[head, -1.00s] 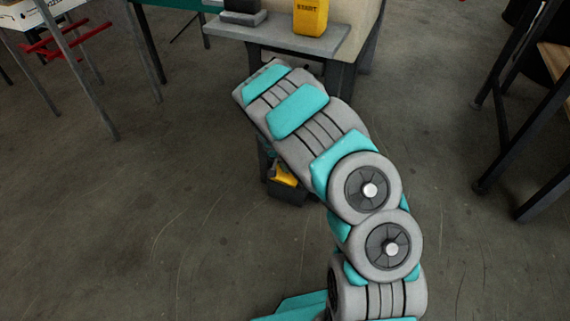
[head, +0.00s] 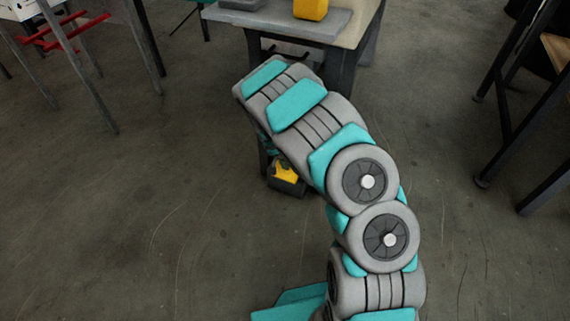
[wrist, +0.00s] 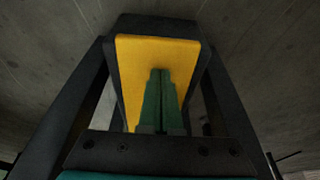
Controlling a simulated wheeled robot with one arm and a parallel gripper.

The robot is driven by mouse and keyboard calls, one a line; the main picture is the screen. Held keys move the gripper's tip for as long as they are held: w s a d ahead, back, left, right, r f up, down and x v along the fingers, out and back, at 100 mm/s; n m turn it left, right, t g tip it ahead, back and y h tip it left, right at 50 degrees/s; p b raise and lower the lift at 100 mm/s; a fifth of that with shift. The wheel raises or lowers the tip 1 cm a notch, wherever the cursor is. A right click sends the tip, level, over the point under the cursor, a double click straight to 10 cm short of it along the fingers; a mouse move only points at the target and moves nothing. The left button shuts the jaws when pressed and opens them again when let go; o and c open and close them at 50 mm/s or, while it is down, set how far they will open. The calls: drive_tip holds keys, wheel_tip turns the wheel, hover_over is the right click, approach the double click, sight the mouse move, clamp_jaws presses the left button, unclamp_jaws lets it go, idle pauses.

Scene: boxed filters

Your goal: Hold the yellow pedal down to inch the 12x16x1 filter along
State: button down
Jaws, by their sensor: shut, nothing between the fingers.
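The yellow pedal (head: 287,171) sits in a black housing (head: 291,186) low near the floor, partly hidden behind my arm in the head view. In the wrist view the yellow pedal (wrist: 133,62) fills the middle, framed by its dark housing (wrist: 155,24). My gripper (wrist: 160,73) is shut and empty, its green fingers lying over the pedal's face. I cannot tell whether the fingertips press on it or hover just off it. My arm hides the gripper in the head view. The 12x16x1 filter is not seen in either view.
A grey bench (head: 318,22) with a yellow box (head: 310,8) on it stands behind the pedal. Dark-legged tables stand at right (head: 508,110) and left (head: 140,40), with a red rack (head: 48,38) at far left. The concrete floor (head: 110,220) between is clear.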

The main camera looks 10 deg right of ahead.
drive_tip(key=shift+s+f+g, duration=0.3)
drive_tip(key=shift+s+f, duration=0.5)
drive_tip(key=shift+f, duration=0.3)
idle(4.2)
drive_tip(key=shift+r, duration=0.1)
drive_tip(key=r, duration=0.3)
drive_tip(key=r+p, duration=0.1)
drive_tip(key=r, duration=0.1)
drive_tip(key=shift+w+a+r, duration=0.25)
drive_tip(key=shift+a, duration=0.1)
drive_tip(key=v, duration=1)
drive_tip(key=shift+s+p, duration=0.3)
drive_tip(key=shift+p, duration=0.1)
drive_tip(key=shift+a, duration=0.1)
